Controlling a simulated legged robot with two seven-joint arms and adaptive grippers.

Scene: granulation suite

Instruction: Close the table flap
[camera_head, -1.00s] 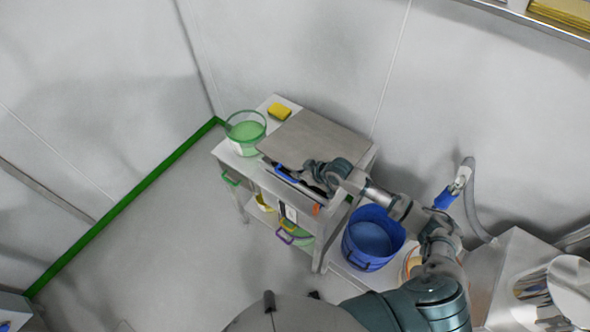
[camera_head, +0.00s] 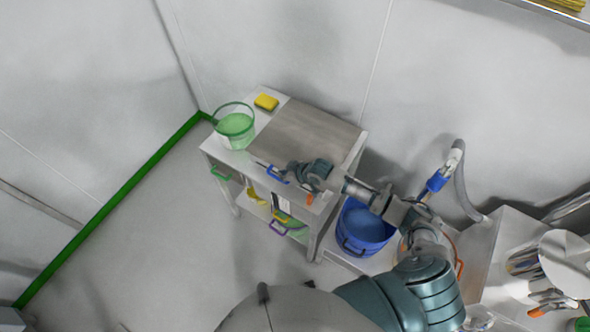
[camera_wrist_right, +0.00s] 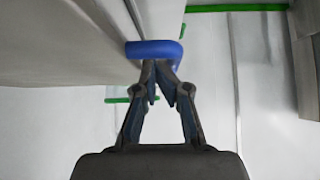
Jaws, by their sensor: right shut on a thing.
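The table flap is a dark grey metal panel (camera_head: 312,135) in the top of a steel table (camera_head: 222,150). In the head view it lies level, or nearly level, with the tabletop around it. A blue handle (camera_head: 277,175) sits at its front edge. My right gripper (camera_head: 287,176) is at the front edge of the flap, shut on the blue handle. In the right wrist view the fingertips (camera_wrist_right: 165,72) meet at the blue handle (camera_wrist_right: 153,49). The arm hides the front right corner of the flap. My left gripper is not in view.
A blue bucket (camera_head: 364,229) stands right of the table under my arm. The floor at left is clear.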

